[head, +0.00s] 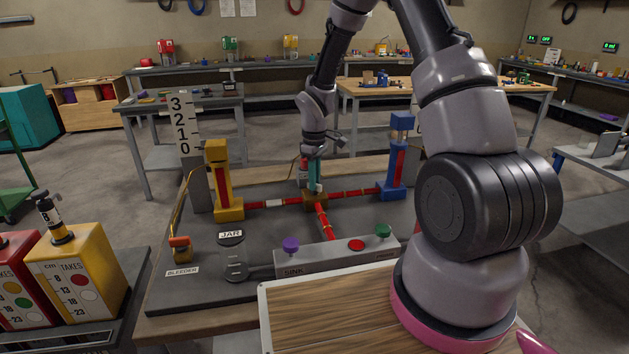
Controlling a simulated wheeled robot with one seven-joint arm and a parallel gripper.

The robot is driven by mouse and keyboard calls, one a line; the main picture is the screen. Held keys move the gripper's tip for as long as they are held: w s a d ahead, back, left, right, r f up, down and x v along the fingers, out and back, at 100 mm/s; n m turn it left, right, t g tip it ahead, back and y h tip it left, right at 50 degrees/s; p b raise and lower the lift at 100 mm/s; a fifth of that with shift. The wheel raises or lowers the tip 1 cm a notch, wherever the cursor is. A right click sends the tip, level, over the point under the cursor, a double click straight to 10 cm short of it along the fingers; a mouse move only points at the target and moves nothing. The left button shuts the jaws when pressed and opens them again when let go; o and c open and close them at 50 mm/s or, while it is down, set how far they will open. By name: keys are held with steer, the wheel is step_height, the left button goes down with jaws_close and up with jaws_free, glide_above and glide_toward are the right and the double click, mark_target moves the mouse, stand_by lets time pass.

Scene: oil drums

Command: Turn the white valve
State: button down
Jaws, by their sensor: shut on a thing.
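My gripper (315,186) points straight down over the brass junction block (316,199) where the red pipes meet. Its teal fingers are shut on a small pale piece at the top of the block, which I take to be the white valve. The fingers hide most of it, so its angle cannot be told. A yellow column (222,180) stands left of the block and a blue column (396,160) stands right of it, each joined to it by a red pipe. A third red pipe (323,222) runs toward the front.
The grey sink panel (335,260) in front carries purple (291,244), red (356,245) and green (383,230) knobs. The bleeder (180,248) and jar lid (231,238) are at left. My arm hides the board's right side.

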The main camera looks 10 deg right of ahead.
stand_by(0.3)
steer(key=c, duration=0.9)
jaws_free()
steer(key=shift+r, duration=0.1)
step_height(320, 180, up, 11)
steer(key=shift+f, duration=0.2)
steer(key=shift+r, duration=0.1)
